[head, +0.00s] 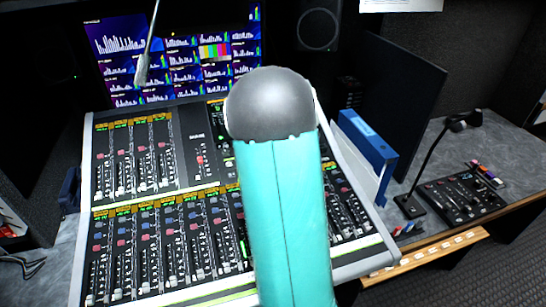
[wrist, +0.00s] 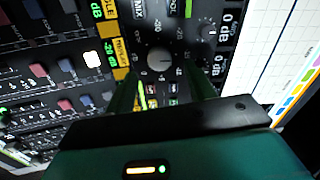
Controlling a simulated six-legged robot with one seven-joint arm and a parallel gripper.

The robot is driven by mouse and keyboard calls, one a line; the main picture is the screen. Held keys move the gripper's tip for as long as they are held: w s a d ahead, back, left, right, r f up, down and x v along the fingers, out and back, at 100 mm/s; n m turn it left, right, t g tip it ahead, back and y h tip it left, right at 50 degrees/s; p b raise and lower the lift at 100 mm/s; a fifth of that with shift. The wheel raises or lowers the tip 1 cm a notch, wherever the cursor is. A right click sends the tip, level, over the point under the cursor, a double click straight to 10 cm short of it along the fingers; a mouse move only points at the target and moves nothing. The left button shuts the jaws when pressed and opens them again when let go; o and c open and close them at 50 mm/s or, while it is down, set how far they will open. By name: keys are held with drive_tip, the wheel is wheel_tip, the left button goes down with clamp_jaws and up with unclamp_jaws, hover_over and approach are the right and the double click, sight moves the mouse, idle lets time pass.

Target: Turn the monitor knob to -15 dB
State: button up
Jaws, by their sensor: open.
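My gripper (wrist: 163,75) is open, with one dark green finger on each side of the knob's near edge. I cannot tell whether the fingers touch it. In the head view my teal arm hides the gripper and the knob. The mixing console (head: 155,290) carries the knob's panel.
A smaller knob (wrist: 208,30) sits right of the monitor knob. Coloured buttons (wrist: 65,65) and faders lie to the left. Lit screens (head: 175,50) stand behind.

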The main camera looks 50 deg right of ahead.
drive_tip(key=v, duration=0.9)
drive_tip(key=shift+r, duration=0.25)
drive_tip(key=shift+a, duration=0.15)
drive_tip(key=s+a+r+n+y, duration=0.15)
drive_tip(key=a+n, duration=0.25)
drive_tip(key=a, duration=0.4)
drive_tip(key=s+a+r+n+t, duration=0.1)
drive_tip(key=a+r+n, duration=0.2)
drive_tip(key=a, duration=0.5)
drive_tip(key=s+a+r+n+y, duration=0.1)
drive_tip(key=a+r+n, duration=0.25)
drive_tip(key=a, duration=0.45)
drive_tip(key=s+a+n, duration=1.1)
drive_tip(key=a, duration=0.2)
drive_tip(key=shift+s+a+f+t, duration=0.15)
drive_tip(key=shift+a+f+t, duration=0.15)
drive_tip(key=shift+a+f, duration=0.1)
drive_tip(key=shift+n, duration=0.25)
